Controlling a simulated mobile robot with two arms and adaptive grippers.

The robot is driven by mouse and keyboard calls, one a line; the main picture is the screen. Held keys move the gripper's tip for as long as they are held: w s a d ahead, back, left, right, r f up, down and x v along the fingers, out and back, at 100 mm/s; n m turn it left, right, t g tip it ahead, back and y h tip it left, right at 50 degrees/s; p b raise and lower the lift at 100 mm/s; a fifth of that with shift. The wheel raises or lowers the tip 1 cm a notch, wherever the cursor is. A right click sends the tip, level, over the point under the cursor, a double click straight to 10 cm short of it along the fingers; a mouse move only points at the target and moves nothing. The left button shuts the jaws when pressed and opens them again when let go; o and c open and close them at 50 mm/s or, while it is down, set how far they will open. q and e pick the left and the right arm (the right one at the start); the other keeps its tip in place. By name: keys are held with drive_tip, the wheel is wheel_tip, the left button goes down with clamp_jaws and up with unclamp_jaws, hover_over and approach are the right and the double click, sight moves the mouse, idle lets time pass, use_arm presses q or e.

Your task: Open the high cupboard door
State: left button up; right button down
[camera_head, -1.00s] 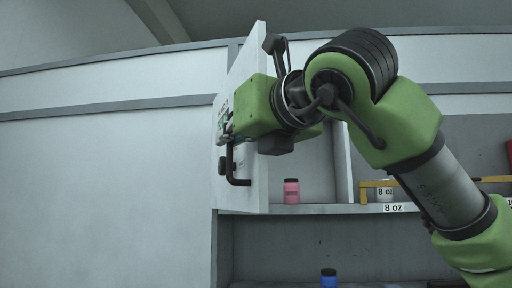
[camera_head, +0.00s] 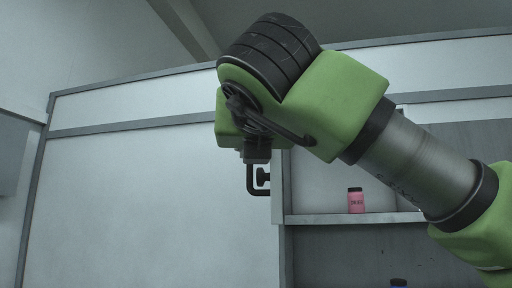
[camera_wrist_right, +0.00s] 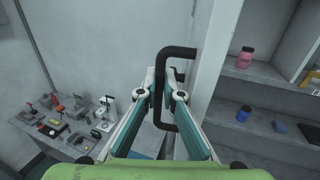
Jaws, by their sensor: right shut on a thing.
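My right gripper (camera_wrist_right: 162,88) is shut on the black bar handle (camera_wrist_right: 178,52) of the high cupboard door in the wrist view. In the head view the lower part of the handle (camera_head: 250,182) shows below my green wrist; the fingertips are hidden there. The door (camera_head: 277,206) is a narrow pale strip seen nearly edge-on, standing open, with most of it hidden behind my arm. The cupboard's inside shows to its right, with a pink jar (camera_head: 356,200) on the shelf. My left gripper is not in view.
A blue jar (camera_wrist_right: 243,113) stands on a lower shelf in the wrist view. A bench with several tools and a white microscope (camera_wrist_right: 105,110) is at the lower left. The pale wall (camera_head: 150,200) left of the door is clear.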

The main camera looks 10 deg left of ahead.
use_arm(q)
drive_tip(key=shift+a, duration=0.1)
use_arm(e)
drive_tip(key=shift+s+a+r, duration=0.15)
drive_tip(key=c, duration=2.5)
unclamp_jaws()
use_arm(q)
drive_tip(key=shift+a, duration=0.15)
use_arm(e)
drive_tip(key=shift+v, duration=5.95)
drive_tip(key=shift+s, duration=0.1)
